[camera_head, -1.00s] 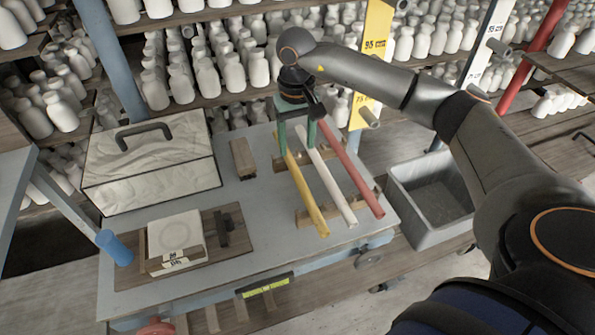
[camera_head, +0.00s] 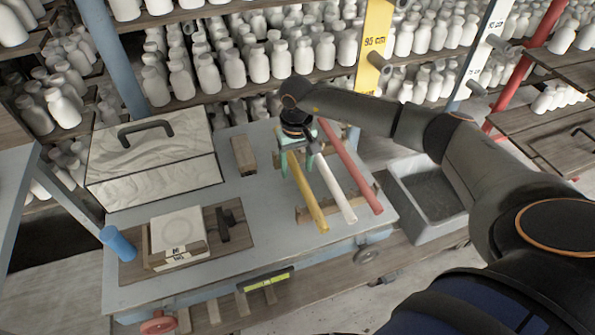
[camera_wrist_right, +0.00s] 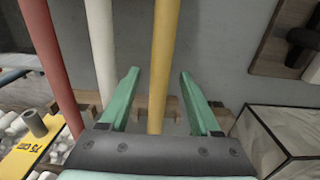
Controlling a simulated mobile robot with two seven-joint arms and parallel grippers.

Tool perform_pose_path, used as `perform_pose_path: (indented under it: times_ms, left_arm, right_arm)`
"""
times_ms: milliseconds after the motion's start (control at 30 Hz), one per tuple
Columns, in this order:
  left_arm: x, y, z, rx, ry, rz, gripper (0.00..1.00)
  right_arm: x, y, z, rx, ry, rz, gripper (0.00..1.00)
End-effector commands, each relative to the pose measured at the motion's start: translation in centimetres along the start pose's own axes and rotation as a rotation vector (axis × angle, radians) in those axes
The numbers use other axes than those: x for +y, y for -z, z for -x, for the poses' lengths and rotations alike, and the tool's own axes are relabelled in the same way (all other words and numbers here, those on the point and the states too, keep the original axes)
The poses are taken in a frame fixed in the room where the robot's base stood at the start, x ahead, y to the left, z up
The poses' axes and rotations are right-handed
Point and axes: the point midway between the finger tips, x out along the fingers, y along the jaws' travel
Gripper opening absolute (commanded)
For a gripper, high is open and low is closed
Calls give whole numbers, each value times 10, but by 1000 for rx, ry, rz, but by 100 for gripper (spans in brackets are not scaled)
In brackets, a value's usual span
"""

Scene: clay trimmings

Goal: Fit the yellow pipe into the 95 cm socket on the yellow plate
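The yellow pipe (camera_head: 311,207) lies on the blue-grey workbench across wooden rests, left of a white pipe and a red pipe. My right gripper (camera_head: 298,163) is over its far part. In the right wrist view, the green fingers (camera_wrist_right: 159,74) are open, with the yellow pipe (camera_wrist_right: 165,45) between them and a gap on each side. The yellow plate (camera_head: 373,22) stands upright behind the bench, marked 95 cm, with a grey tube socket (camera_head: 379,61) just below the mark. Its lower part is behind my arm; the right wrist view shows a 75 cm mark and another socket (camera_wrist_right: 34,123).
The white pipe (camera_head: 333,190) and red pipe (camera_head: 352,170) lie close beside the yellow one. A lidded box (camera_head: 150,165) and a board with a white block (camera_head: 177,238) are at left. A grey bin (camera_head: 432,230) stands right. Shelves of white bottles fill the back.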

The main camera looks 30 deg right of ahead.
Motion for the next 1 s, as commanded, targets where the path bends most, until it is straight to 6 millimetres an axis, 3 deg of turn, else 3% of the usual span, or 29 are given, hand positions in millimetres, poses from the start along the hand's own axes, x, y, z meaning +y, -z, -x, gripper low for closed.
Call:
perform_pose_path:
  times_ms: [67, 567, 1000]
  left_arm:
    - [0, 0, 0, 0, 0, 0, 50]
    - [0, 0, 0, 0, 0, 0, 50]
    - [0, 0, 0, 0, 0, 0, 50]
  right_arm:
    - [0, 0, 0, 0, 0, 0, 56]
    - [0, 0, 1, 0, 0, 0, 0]
    - [0, 1, 2, 2, 1, -1, 0]
